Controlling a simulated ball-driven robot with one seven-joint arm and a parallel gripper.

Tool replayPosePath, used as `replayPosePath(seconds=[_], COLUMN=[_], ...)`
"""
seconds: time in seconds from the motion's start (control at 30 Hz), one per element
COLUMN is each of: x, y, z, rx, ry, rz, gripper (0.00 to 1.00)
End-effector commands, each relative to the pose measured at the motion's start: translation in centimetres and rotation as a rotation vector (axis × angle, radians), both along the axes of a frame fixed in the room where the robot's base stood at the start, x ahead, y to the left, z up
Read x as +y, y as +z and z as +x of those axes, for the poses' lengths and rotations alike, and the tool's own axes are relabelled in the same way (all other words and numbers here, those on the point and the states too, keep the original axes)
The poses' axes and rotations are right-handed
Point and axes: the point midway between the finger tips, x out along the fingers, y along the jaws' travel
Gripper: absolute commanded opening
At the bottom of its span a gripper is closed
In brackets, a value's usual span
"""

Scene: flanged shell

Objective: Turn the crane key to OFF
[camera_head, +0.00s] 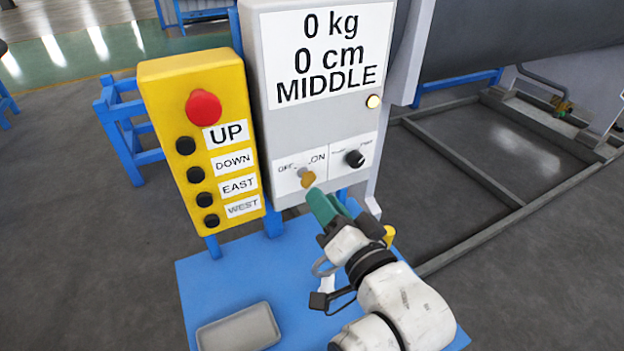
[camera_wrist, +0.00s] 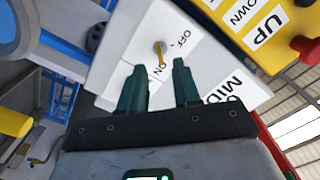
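The brass crane key (camera_head: 307,178) sits in its switch on the white OFF/ON label at the bottom of the grey control box (camera_head: 276,135). It also shows in the wrist view (camera_wrist: 160,54), sticking out of the panel. I cannot tell for certain which label it points to. My gripper (camera_head: 319,198) is just in front of the key, at its lower right in the head view. In the wrist view, the green fingers of my gripper (camera_wrist: 159,66) are apart, with the key seen in the gap between their tips. Nothing is gripped.
A black knob (camera_head: 354,158) is right of the key. A yellow button box (camera_head: 200,130) with a red stop button (camera_head: 203,107) stands left. A lamp (camera_head: 374,101) glows on the grey box. A grey tray (camera_head: 239,330) lies on the blue table (camera_head: 215,285) below.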

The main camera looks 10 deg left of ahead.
Motion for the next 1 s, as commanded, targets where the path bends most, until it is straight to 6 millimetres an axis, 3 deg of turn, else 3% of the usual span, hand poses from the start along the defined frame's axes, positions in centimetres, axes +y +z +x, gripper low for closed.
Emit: replayPosePath(seconds=[0.3, 0.73, 1.0], x=[2.6, 3.0, 3.0], y=[0.1, -0.1, -0.1], z=[3.8, 4.5, 4.5], rx=[0.001, 0.001, 0.001], ry=[0.000, 0.000, 0.000], rz=[-0.002, -0.002, -0.002], gripper=[0.32, 0.32, 0.06])
